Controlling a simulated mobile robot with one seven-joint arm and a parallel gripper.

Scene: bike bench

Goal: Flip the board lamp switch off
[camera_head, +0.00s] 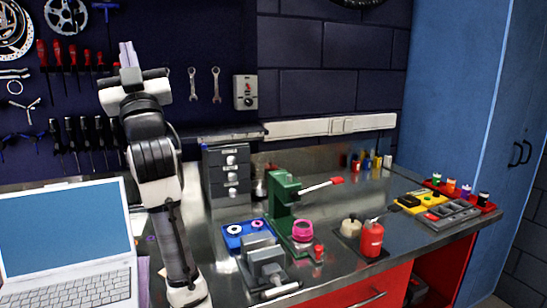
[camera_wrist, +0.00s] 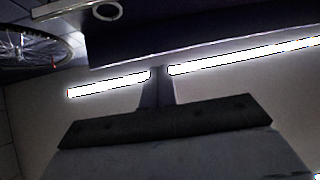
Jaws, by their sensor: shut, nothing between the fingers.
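A small grey switch box (camera_head: 245,92) is mounted on the wall at the right edge of the dark tool board (camera_head: 150,25). My gripper (camera_head: 127,48) points upward in front of the board, left of the switch box and higher in the picture. Its fingers are together and empty. In the wrist view, my gripper (camera_wrist: 157,76) points toward bright light strips (camera_wrist: 110,84), and the switch box does not show there.
Red and black screwdrivers and two wrenches (camera_head: 204,86) hang on the board around my arm. Below are a laptop (camera_head: 65,235), a grey drawer unit (camera_head: 228,170), a green press (camera_head: 282,200) and a red can (camera_head: 372,240). The space before the switch box looks clear.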

